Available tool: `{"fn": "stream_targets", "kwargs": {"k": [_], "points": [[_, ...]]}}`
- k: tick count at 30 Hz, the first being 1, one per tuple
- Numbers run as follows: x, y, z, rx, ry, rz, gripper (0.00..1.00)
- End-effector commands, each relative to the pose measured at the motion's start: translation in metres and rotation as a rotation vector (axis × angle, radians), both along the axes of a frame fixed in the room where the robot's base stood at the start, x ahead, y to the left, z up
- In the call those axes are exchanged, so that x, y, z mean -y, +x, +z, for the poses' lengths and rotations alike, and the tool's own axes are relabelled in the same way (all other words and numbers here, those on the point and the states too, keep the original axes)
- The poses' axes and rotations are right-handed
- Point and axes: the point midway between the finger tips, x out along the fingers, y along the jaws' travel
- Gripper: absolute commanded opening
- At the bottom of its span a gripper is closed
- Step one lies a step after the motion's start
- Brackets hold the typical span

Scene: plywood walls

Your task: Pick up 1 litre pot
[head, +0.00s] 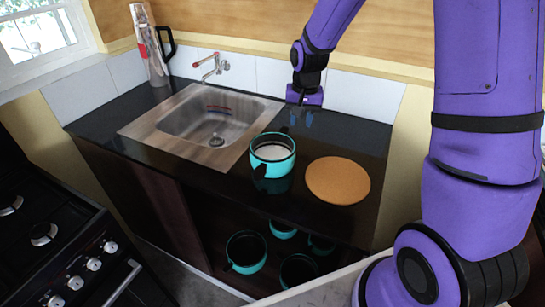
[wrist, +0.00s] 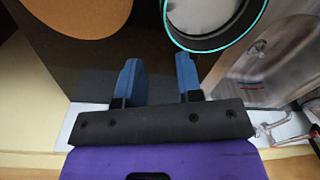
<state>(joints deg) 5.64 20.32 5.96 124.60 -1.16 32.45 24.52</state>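A teal pot (head: 272,160) with a white inside and black handles stands on the dark counter, right of the sink. Part of the pot also shows at the top of the wrist view (wrist: 212,42). My gripper (head: 299,122) is behind the pot, near the back wall, apart from it. In the wrist view my gripper (wrist: 158,75) has its two blue fingers spread with nothing between them. More teal pots, such as one at the lower left (head: 246,251), stand on the shelf under the counter. I cannot tell the pots' volumes.
A round cork mat (head: 338,181) lies right of the pot. The steel sink (head: 178,137) with a red-handled tap (head: 211,66) is to the left. A tall jug (head: 152,50) stands at the back left, and a black stove (head: 45,235) is at the lower left.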

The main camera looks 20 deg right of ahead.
Motion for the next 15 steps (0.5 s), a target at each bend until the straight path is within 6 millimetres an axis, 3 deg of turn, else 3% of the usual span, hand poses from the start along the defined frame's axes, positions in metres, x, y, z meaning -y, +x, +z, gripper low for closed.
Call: {"fn": "stream_targets", "kwargs": {"k": [3,11,15], "points": [[0.0,0.006,-0.019,-0.019,0.007,-0.018,0.33],[-0.001,0.011,-0.041,-0.033,0.012,-0.033,0.33],[-0.002,0.011,-0.062,-0.035,0.012,-0.033,0.33]]}}
